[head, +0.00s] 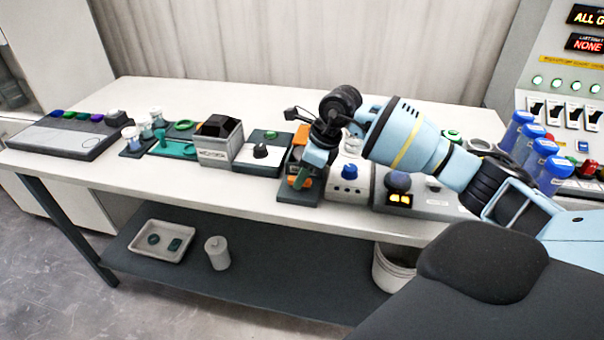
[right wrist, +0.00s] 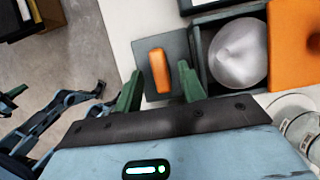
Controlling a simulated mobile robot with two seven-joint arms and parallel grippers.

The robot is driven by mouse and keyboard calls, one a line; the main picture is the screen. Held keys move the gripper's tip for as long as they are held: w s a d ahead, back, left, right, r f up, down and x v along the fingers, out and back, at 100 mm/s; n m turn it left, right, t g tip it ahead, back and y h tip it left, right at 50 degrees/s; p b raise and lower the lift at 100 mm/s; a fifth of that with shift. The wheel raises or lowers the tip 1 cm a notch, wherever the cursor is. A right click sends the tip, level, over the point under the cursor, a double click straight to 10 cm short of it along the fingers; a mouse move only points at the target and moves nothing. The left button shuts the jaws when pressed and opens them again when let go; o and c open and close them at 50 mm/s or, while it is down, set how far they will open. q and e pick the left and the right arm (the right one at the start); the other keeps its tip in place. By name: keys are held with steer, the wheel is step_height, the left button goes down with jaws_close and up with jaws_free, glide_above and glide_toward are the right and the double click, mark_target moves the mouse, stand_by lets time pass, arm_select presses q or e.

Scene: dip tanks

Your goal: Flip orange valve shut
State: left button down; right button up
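The orange valve handle (right wrist: 158,70) is a short rounded bar on a dark grey plate (right wrist: 178,45), near the table's front edge in the right wrist view. My right gripper (right wrist: 160,67) has its two green fingers spread apart, one on each side of the handle in that view. I cannot tell whether they touch it. In the head view my right gripper (head: 302,178) points down at the table's front, and its wrist hides much of the spot. My left gripper does not show in the head view.
Beside the valve a dark box (right wrist: 205,75) holds a whitish round thing (right wrist: 240,52), with an orange panel (right wrist: 285,75) beyond. A panel with a blue knob (head: 349,172) stands right and a black-knob panel (head: 261,152) left. Blue-capped bottles (head: 536,145) stand at far right.

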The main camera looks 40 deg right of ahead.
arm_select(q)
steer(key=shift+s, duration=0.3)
arm_select(e)
steer(key=v, duration=0.7)
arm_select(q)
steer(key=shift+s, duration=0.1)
arm_select(e)
steer(key=shift+f, duration=0.1)
